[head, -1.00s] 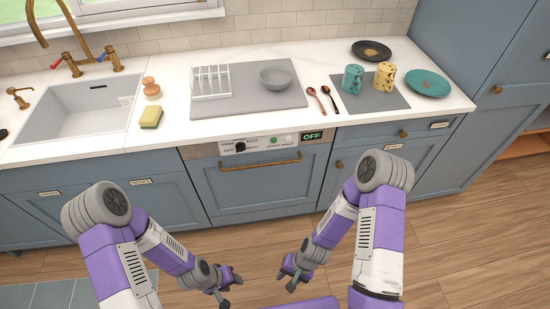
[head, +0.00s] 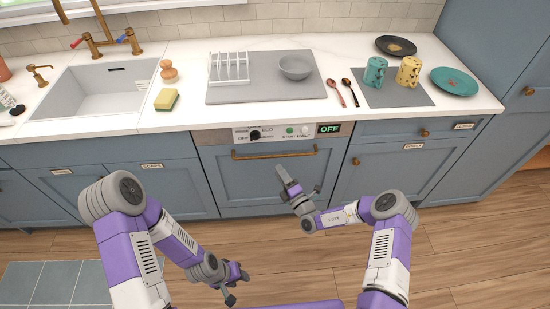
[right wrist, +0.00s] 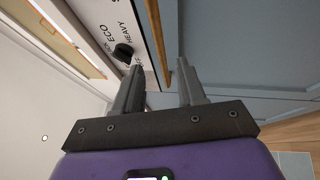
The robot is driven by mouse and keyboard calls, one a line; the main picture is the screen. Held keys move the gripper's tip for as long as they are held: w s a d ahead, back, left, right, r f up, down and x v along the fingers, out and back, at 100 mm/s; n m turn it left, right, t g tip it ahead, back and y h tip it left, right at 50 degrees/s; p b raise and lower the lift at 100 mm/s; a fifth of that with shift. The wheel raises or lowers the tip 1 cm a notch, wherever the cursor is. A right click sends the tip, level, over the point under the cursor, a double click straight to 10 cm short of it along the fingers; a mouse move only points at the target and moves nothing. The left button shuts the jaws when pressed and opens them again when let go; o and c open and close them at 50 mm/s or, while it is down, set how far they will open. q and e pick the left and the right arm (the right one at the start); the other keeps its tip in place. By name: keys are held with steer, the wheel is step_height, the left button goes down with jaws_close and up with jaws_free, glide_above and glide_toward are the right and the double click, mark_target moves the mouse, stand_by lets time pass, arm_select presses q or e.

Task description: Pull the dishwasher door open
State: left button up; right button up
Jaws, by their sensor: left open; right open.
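The dishwasher (head: 262,180) has a closed blue front with a brass bar handle (head: 275,154) across its top. Above it is a control strip with a black knob and a lit OFF display (head: 329,128). My right gripper (head: 297,180) is open and empty in front of the door, its fingertips just below the handle in the head view. In the right wrist view the handle (right wrist: 157,40) runs between the lines of the two open fingers (right wrist: 158,68); I cannot tell whether they touch it. My left gripper (head: 235,286) is open and empty, low above the floor.
The white counter (head: 180,60) above holds a grey mat (head: 225,92) with a rack and bowl, and a darker mat (head: 385,100) with two cups. A sink (head: 100,90) is at left. Blue cabinets flank the dishwasher.

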mark_target(275, 156)
steer(key=shift+m+t+h, duration=0.3)
steer(key=shift+m+h, duration=0.3)
steer(key=shift+w+d+b+x, duration=0.1)
steer(key=shift+d+b+x, duration=0.25)
steer(key=shift+x, duration=0.95)
steer(key=shift+w+d+b+x, duration=0.1)
steer(key=shift+b+x, duration=0.35)
steer(key=shift+x, duration=0.85)
steer(key=shift+w+d+b+x, duration=0.1)
steer(key=shift+d+b+x, duration=0.25)
steer(key=shift+x, duration=0.9)
steer(key=shift+a, duration=0.1)
jaws_close()
